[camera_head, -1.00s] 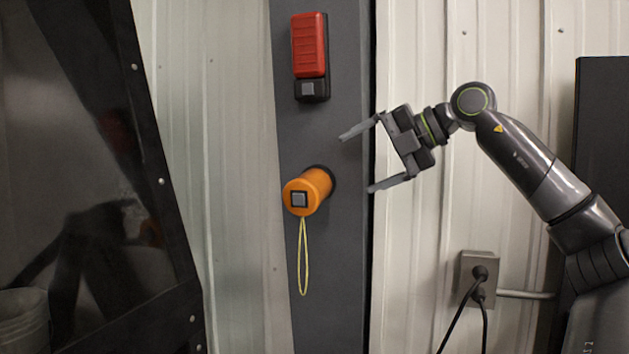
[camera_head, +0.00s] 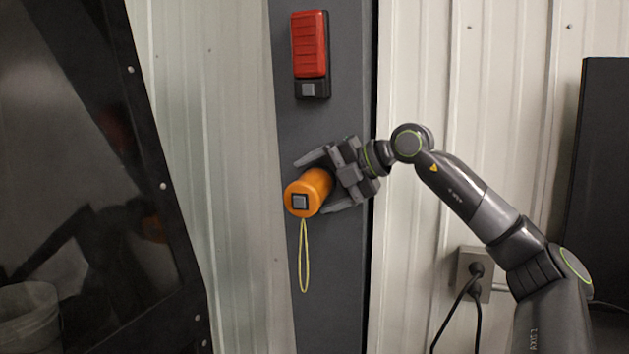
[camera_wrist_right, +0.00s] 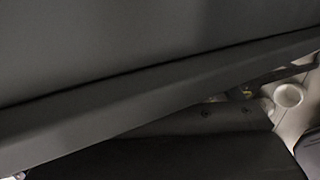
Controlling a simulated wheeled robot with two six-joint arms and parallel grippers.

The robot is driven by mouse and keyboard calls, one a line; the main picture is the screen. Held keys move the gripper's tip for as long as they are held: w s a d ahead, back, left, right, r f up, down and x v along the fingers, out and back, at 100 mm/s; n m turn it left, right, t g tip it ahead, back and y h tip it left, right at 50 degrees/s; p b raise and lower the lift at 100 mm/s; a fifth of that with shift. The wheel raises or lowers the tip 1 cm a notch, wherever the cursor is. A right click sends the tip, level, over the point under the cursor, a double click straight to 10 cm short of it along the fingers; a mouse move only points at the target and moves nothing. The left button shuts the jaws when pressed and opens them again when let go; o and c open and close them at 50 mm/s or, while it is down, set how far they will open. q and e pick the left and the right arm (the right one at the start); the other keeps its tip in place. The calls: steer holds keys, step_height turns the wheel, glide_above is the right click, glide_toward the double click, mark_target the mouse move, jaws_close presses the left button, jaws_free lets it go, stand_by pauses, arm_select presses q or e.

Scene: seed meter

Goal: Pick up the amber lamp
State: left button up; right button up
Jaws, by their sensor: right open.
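The amber lamp (camera_head: 309,192) is an orange cylinder with a dark square and grey button on its front end. It sticks out from the dark grey post (camera_head: 330,290), and a thin yellow cord loop (camera_head: 304,256) hangs below it. My right gripper (camera_head: 318,184) is open at the lamp, with one finger above it and the other below and behind it. I cannot tell whether the fingers touch it. The right wrist view shows only dark surfaces and a pale round piece, and the lamp cannot be made out there. My left gripper is not in view.
A red block with a dark lower end (camera_head: 310,54) is mounted on the post above the lamp. A power outlet (camera_head: 476,272) with cables is on the corrugated wall at right. A dark framed panel (camera_head: 150,150) and a bucket (camera_head: 28,315) are at left.

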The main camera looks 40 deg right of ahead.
steer(key=shift+s, duration=0.1)
steer(key=c, duration=1.2)
steer(key=shift+a+r, duration=0.1)
steer(key=shift+r, duration=0.05)
steer(key=shift+s+a+r, duration=0.1)
steer(key=shift+a+r, duration=0.1)
steer(key=shift+r, duration=0.05)
steer(key=shift+s+a+r+p, duration=0.7)
steer(key=shift+s+a+r, duration=0.55)
steer(key=shift+a, duration=1.45)
steer(key=shift+s+a+r+p, duration=0.8)
steer(key=shift+s+a, duration=0.75)
steer(key=shift+a, duration=1.15)
steer(key=shift+s+a+r+p, duration=0.6)
steer(key=shift+s+a+r, duration=0.7)
steer(key=shift+a, duration=1.4)
steer(key=shift+s+f, duration=0.1)
steer(key=shift+f, duration=0.05)
